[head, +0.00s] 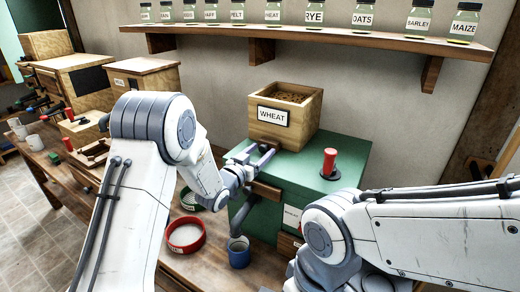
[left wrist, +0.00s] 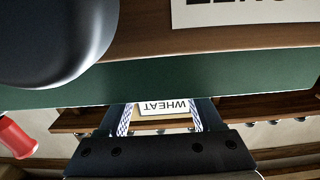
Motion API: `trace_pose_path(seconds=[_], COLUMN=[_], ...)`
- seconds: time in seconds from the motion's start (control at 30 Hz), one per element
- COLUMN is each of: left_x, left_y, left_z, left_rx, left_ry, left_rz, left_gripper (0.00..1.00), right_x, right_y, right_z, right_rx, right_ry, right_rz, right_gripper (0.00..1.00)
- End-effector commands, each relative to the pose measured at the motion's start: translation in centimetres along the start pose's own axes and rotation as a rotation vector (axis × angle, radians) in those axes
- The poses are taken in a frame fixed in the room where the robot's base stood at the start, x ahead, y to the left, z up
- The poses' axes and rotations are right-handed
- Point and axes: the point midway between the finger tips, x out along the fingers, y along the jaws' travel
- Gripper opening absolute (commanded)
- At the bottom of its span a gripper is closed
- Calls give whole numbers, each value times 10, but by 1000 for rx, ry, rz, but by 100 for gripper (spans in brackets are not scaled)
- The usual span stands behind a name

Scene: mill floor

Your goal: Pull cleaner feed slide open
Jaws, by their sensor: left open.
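The green cleaner (head: 330,172) stands on the bench with a wooden box marked WHEAT (head: 262,130) on its top. In the left wrist view nothing shows between the fingers (left wrist: 166,116) but the upside-down WHEAT label (left wrist: 163,107) beyond. I cannot tell whether the fingers touch the slide. My right arm crosses the lower right; its gripper is out of sight.
A red-knobbed lever (head: 329,162) stands on the cleaner's top. A blue mug (head: 239,252) and a red ring-shaped sieve (head: 186,236) are on the bench in front. A shelf (head: 320,37) of labelled jars runs above. A large dark rounded thing (left wrist: 50,40) fills the wrist view's upper left.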

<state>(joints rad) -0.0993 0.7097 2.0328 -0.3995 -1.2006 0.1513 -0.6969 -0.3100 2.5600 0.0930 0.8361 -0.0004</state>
Motion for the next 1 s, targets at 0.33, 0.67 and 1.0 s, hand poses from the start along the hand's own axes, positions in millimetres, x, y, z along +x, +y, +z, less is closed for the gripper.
trace_pose_path(seconds=[0.33, 0.67, 1.0], left_x=[2, 2, 1], left_y=[0, 0, 0], left_z=[0, 0, 0], left_rx=[0, 0, 0], left_ry=[0, 0, 0], left_rz=[-1, -1, -1], left_gripper=[43, 0, 0], right_x=[0, 0, 0], right_y=[0, 0, 0], right_z=[0, 0, 0], right_rx=[0, 0, 0], right_ry=[0, 0, 0], right_rz=[0, 0, 0], right_gripper=[89, 89, 89])
